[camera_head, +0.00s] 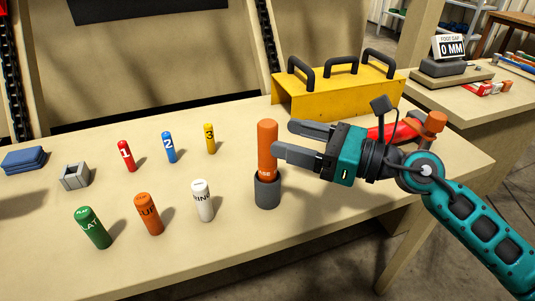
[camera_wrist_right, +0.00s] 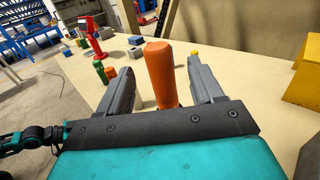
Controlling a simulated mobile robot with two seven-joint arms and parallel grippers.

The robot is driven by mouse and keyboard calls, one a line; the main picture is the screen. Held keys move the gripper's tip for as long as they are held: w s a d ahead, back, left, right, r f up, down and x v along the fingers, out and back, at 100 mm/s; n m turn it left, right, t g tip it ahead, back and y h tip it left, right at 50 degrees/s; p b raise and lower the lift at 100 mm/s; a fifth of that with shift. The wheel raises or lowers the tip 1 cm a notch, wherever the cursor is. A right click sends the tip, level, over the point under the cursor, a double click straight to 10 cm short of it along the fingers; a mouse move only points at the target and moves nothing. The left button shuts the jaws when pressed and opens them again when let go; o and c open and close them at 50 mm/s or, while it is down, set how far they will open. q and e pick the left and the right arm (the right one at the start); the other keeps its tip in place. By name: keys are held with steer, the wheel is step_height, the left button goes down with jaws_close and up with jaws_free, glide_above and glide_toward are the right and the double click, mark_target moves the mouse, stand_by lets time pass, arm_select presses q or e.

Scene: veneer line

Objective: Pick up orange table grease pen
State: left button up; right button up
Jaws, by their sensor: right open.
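The orange grease pen (camera_head: 267,137) stands upright in a dark grey round cup (camera_head: 267,190) near the middle of the table (camera_head: 330,215). Its label is partly hidden by a finger. My right gripper (camera_head: 282,137) is open and reaches in from the right at the pen's upper part. In the right wrist view the pen (camera_wrist_right: 160,72) stands between the two open fingers, with gaps visible on both sides. I cannot tell whether a finger touches it in the head view. My left gripper does not show clearly in either view.
Red (camera_head: 126,156), blue (camera_head: 169,147) and yellow (camera_head: 210,139) numbered sticks stand left, with green (camera_head: 94,228), orange (camera_head: 149,214) and white (camera_head: 202,201) ones nearer. A yellow handled box (camera_head: 340,95) stands behind my right gripper. A red object (camera_head: 395,130) lies behind my wrist.

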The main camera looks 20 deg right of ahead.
mark_target(277, 135)
steer(key=p+x, duration=0.1)
steer(key=x, duration=0.3)
steer(key=shift+a+p, duration=0.1)
steer(key=shift+p, duration=0.25)
steer(key=shift+w+a+f, duration=0.2)
steer(key=shift+w+a, duration=0.25)
steer(key=shift+c, duration=0.5)
jaws_close()
